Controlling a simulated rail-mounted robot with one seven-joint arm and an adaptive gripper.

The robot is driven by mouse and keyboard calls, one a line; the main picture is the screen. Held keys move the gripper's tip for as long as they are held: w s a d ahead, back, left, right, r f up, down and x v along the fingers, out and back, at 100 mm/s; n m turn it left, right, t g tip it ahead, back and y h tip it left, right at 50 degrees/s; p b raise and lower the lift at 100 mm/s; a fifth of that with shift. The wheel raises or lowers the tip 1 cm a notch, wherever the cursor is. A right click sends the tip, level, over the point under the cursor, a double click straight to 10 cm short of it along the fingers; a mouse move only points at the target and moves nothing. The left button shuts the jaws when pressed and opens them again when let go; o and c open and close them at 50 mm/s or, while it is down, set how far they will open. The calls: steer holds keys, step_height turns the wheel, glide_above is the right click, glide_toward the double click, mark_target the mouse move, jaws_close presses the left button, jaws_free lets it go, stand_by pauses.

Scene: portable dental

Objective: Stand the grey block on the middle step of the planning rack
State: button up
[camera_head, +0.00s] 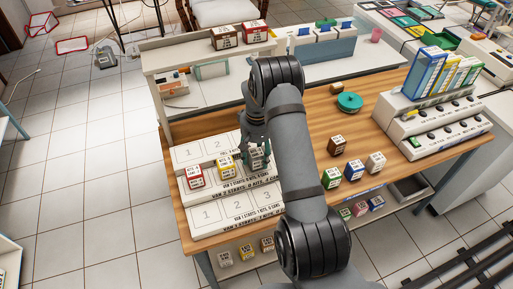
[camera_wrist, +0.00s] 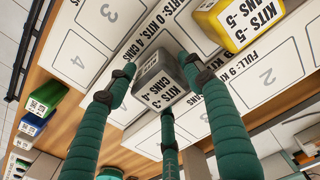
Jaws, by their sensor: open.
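The planning rack (camera_head: 207,212) is white and stepped, with numbered slots, and stands at the table's left end. A red block (camera_head: 195,178) and a yellow block (camera_head: 227,169) stand on its middle step. The grey block (camera_wrist: 158,95), labelled "KITS -3, -4 CANS", is at the right part of that step, right of the yellow one in the head view, where my gripper mostly hides it. My gripper (camera_head: 256,157) is open, its teal fingers around the grey block with gaps visible in the wrist view. Whether the block's base rests fully on the step is hidden.
Brown (camera_head: 336,145), green (camera_head: 331,178), blue (camera_head: 354,170) and white (camera_head: 376,162) blocks stand on the wooden table right of my arm. A teal round object (camera_head: 349,102) lies behind them. A white binder rack (camera_head: 425,125) is at the right end.

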mark_target(257, 153)
step_height(257, 153, up, 12)
steer(key=b, duration=0.2)
steer(key=shift+o, duration=0.2)
stand_by(1.2)
